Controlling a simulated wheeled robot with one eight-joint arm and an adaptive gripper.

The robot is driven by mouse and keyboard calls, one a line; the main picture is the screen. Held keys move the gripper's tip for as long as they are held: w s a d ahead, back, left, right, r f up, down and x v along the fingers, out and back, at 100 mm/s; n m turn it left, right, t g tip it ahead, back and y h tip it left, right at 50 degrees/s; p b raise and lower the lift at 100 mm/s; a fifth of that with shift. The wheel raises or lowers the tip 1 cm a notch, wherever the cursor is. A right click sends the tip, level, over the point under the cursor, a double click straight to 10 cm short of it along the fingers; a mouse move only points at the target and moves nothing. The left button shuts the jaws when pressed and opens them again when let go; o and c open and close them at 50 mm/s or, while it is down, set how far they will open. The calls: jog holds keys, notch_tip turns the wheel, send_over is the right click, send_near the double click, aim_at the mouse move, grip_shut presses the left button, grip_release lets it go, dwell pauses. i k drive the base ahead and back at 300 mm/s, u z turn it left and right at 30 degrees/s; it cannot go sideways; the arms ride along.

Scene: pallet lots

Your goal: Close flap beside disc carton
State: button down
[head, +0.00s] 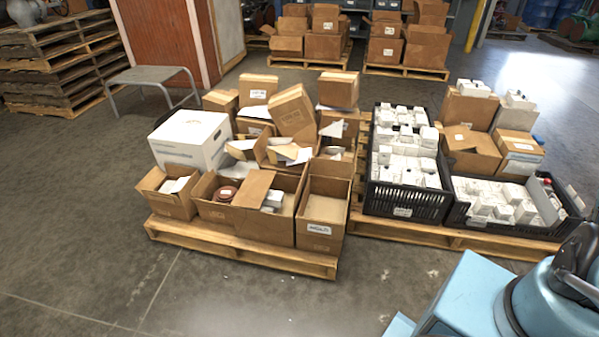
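The disc carton (212,211) is a brown open carton at the front of the left pallet, with reddish-brown round discs (225,194) inside. Directly to its right is a brown cardboard flap (253,188), raised at a slant above the cartons' rims. Right of the flap, an open carton interior shows small white items (272,201). I cannot tell exactly which carton edge the flap hinges on. My gripper is not in view; only blue and dark parts of my own body show at the lower right.
The cartons stand on a wooden pallet (240,258). A small open carton (165,203) is at left, and a labelled open carton (320,232) at right. Behind is a white box (190,138). Black crates (403,200) stand on the right pallet. The floor in front is clear.

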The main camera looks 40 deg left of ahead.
aim_at(252, 193)
jog(key=z, duration=1.3)
jog(key=k, duration=0.4)
jog(key=u, duration=2.45)
